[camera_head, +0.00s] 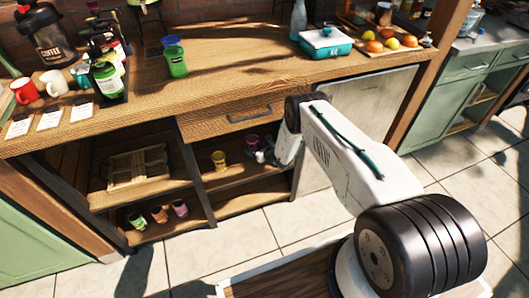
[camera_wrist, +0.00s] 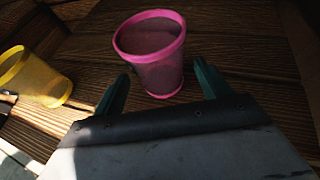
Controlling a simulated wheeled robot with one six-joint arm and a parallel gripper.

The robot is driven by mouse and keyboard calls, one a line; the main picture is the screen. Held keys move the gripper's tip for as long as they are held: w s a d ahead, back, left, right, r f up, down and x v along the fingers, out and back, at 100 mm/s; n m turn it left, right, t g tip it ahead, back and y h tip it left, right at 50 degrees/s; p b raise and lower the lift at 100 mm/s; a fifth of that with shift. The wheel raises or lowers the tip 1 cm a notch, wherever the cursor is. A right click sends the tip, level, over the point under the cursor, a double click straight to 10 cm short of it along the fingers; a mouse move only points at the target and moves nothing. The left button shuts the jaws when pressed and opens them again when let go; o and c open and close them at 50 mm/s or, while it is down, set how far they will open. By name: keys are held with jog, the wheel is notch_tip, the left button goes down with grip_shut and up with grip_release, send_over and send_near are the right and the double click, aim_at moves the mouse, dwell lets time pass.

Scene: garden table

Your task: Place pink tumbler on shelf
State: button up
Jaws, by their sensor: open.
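A pink tumbler (camera_wrist: 163,72) stands upright on the wooden shelf (camera_wrist: 235,30) in the wrist view. In the head view it shows small and dark pink (camera_head: 252,141) on the upper shelf of the right compartment under the counter. My gripper (camera_wrist: 162,70) is open and empty, with one finger on each side of the tumbler's lower part. Small gaps show between the fingers and the tumbler. In the head view my gripper (camera_head: 262,157) reaches into the compartment and is mostly hidden by my arm.
A yellow tumbler (camera_wrist: 36,78) stands left of the pink one, also in the head view (camera_head: 218,160). Green (camera_head: 137,221), orange (camera_head: 159,214) and pink (camera_head: 180,208) cups stand on the lower left shelf. A wooden rack (camera_head: 138,170) sits above them.

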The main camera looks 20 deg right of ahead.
jog(key=v, duration=0.9)
jog(key=shift+s, duration=0.1)
